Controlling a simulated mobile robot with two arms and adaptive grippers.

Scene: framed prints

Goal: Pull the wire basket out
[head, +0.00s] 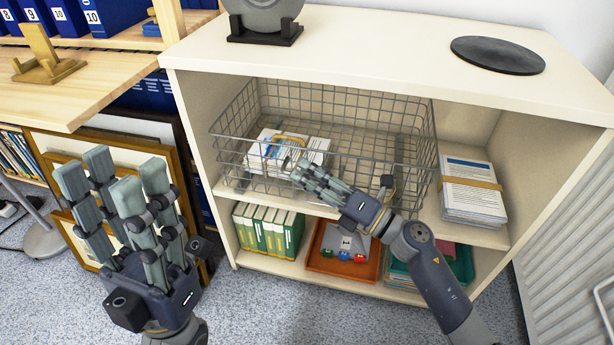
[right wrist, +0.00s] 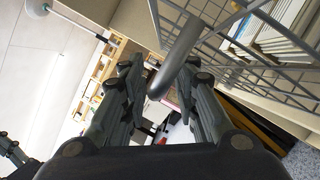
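The grey wire basket (head: 350,100) stands on the upper shelf of the cream cabinet, its front rim near the opening. It holds a stack of papers (head: 290,148) at its left. My right gripper (head: 305,172) is at the basket's front side, fingers pointing left. In the right wrist view my right gripper (right wrist: 162,85) has its fingers apart, with a thick grey bar (right wrist: 178,58) of the basket between them. Whether they touch the bar cannot be told. The basket also shows in that view (right wrist: 225,55). My left gripper (head: 112,178) is open and empty, left of the cabinet.
A banded paper stack (head: 472,190) lies right of the basket. Green binders (head: 268,230) and an orange tray (head: 343,252) are on the shelf below. Framed prints (head: 110,150) lean left of the cabinet. A radiator (head: 570,230) stands at right. The floor in front is clear.

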